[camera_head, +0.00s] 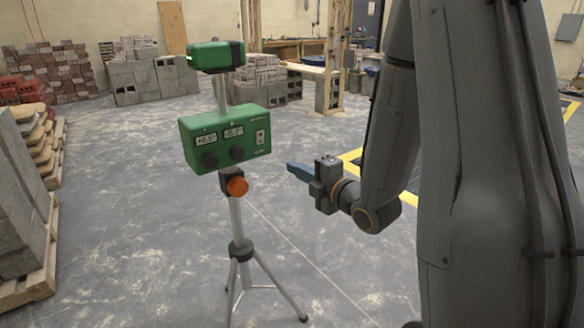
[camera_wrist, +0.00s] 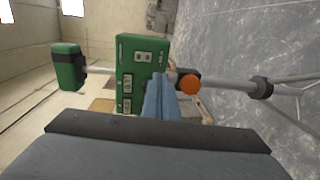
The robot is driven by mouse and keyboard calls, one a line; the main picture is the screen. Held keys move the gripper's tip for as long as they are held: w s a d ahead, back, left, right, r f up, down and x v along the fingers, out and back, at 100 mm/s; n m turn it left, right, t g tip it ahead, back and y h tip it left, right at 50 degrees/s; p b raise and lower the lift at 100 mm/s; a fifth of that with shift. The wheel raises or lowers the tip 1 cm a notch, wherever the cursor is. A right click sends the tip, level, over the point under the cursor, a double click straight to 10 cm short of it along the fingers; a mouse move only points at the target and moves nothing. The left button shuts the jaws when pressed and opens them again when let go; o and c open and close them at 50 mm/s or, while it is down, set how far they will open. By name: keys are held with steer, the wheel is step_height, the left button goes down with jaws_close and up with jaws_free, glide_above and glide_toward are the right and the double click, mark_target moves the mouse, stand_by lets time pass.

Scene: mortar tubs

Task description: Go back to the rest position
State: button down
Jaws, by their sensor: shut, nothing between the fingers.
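My gripper (camera_head: 292,167) is at the right of the tripod in the head view, its blue-grey fingers pointing left toward the instrument. In the wrist view its fingers (camera_wrist: 161,97) are together with nothing between them. A green control box (camera_head: 226,138) with two dark knobs and two small displays sits on the tripod; it also shows in the wrist view (camera_wrist: 138,65). A green instrument head (camera_head: 215,56) is above it on the pole. An orange knob (camera_head: 237,186) is on the pole below the box. My fingertips look apart from the box and the knob.
The tripod's legs (camera_head: 262,262) spread on the grey floor close to my arm. Stacked blocks and boards (camera_head: 20,180) stand at the left. Brick and block piles (camera_head: 150,78) line the back wall. A timber frame (camera_head: 330,60) stands behind. Open floor lies around the tripod.

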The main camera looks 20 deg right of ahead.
stand_by(0.4)
steer(key=s+d+f+m+g+h, duration=0.2)
steer(key=s+f+m+g+h, duration=0.5)
steer(key=m, duration=0.5)
steer(key=s+a+m+g, duration=0.2)
steer(key=s+m+g, duration=0.2)
steer(key=s, duration=0.4)
steer(key=s+a+f+m+g+y, duration=0.1)
steer(key=s+a+m+g, duration=0.1)
steer(key=s+m+g, duration=0.2)
steer(key=s+m, duration=0.2)
steer(key=s, duration=0.2)
steer(key=shift+s+a+g, duration=0.25)
steer(key=shift+g, duration=0.05)
